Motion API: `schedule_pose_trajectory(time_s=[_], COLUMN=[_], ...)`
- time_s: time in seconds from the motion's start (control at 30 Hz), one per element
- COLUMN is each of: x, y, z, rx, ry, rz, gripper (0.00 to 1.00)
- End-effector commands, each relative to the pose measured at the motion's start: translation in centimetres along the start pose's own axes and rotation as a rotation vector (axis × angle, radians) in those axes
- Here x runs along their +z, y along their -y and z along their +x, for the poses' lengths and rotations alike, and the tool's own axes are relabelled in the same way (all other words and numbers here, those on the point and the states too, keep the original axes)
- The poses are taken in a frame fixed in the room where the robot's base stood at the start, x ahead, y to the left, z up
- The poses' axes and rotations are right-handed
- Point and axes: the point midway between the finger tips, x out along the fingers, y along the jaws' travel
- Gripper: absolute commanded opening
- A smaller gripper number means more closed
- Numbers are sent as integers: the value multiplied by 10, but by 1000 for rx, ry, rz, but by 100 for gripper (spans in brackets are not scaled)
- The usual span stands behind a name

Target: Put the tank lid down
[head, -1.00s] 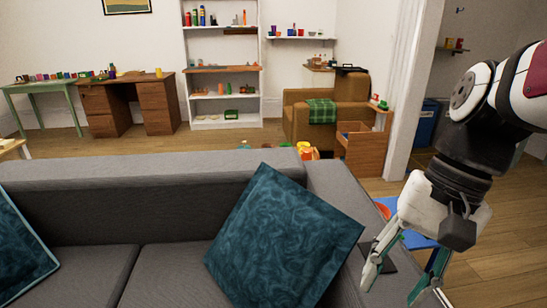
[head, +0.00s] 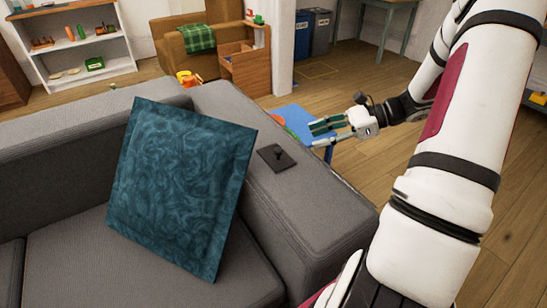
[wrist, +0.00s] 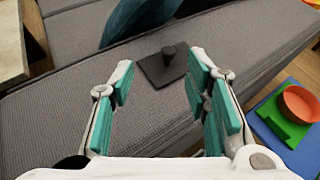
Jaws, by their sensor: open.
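The tank lid is a flat dark square plate with a black knob (head: 277,157). It lies knob up on the grey sofa's armrest (head: 235,115). In the wrist view the lid (wrist: 155,70) shows ahead, beyond the fingertips. My gripper (head: 313,136) is open and empty, to the right of the lid in the head view and apart from it. Its teal-padded fingers (wrist: 160,82) stand wide in the wrist view, with the armrest between them.
A teal cushion (head: 178,185) leans on the sofa left of the lid. Beyond the armrest is a blue surface (head: 292,113) with a green item (wrist: 275,125) and an orange bowl (wrist: 300,104). The armrest's front part is clear.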

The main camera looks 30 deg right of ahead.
Motion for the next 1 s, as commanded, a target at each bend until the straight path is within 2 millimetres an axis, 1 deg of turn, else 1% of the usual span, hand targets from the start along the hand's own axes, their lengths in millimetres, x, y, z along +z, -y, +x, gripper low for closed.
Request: schedule_pose_trajectory(time_s=[0.03, 0.1, 0.17, 0.27, 0.5, 0.6, 0.7, 0.87, 1.0], x=[-8, -13, -14, -14, -14, -13, -12, -13, -15], y=[3, 6, 8, 8, 9, 10, 10, 11, 12], z=[-3, -4, -1, 12, 58, 71, 78, 85, 100], rx=[-18, -33, -38, -36, -36, -36, -37, -37, -35], ry=[14, 26, 30, 31, 29, 28, 28, 27, 28], rz=[21, 38, 44, 45, 43, 42, 42, 42, 42], gripper=[43, 43, 43, 43, 43, 43, 43, 43, 43])
